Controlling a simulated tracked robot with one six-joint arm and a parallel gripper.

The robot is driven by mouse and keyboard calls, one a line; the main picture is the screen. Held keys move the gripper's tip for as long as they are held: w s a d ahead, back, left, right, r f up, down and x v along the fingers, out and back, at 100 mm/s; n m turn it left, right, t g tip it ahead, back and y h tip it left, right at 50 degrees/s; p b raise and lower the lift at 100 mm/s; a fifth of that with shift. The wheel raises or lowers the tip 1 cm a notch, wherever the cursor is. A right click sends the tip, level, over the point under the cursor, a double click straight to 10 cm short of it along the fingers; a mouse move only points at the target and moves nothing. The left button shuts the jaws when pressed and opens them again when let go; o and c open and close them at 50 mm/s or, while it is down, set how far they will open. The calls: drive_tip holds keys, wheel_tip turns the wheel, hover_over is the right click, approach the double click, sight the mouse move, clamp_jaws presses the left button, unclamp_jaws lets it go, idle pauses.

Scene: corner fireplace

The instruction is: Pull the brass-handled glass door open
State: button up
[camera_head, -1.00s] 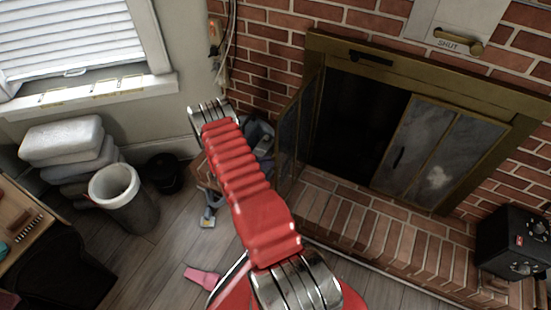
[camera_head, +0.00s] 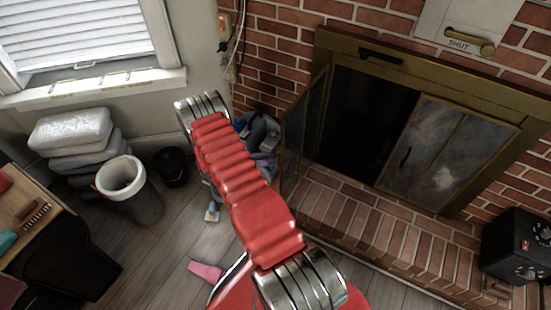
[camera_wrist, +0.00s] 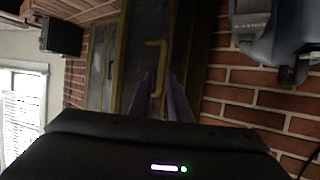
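The left glass door (camera_head: 303,125) of the fireplace stands swung outward at the left of the opening in the head view. Its pane is dark in a brass frame. In the wrist view a brass bracket handle (camera_wrist: 164,68) stands on a dark brass-edged panel. My gripper (camera_wrist: 163,82) has two purplish fingers apart, with the handle's lower end between them; contact cannot be told. In the head view my red arm reaches toward the left of the fireplace and the gripper is hidden. The right glass door (camera_head: 452,150), with a dark handle, closes the right part of the opening.
A brick hearth (camera_head: 385,225) runs below the fireplace. A black box (camera_head: 518,248) stands at its right. A grey-blue object (camera_head: 262,135) sits behind my arm, near the left door. A white-rimmed bin (camera_head: 130,195) and stacked cushions (camera_head: 72,130) stand left. A pink object (camera_head: 206,271) lies on the floor.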

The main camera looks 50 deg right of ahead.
drive_tip(key=v, duration=0.7)
drive_tip(key=shift+w+a+r, duration=0.2)
drive_tip(key=shift+w+a, duration=0.05)
drive_tip(key=shift+a, duration=0.05)
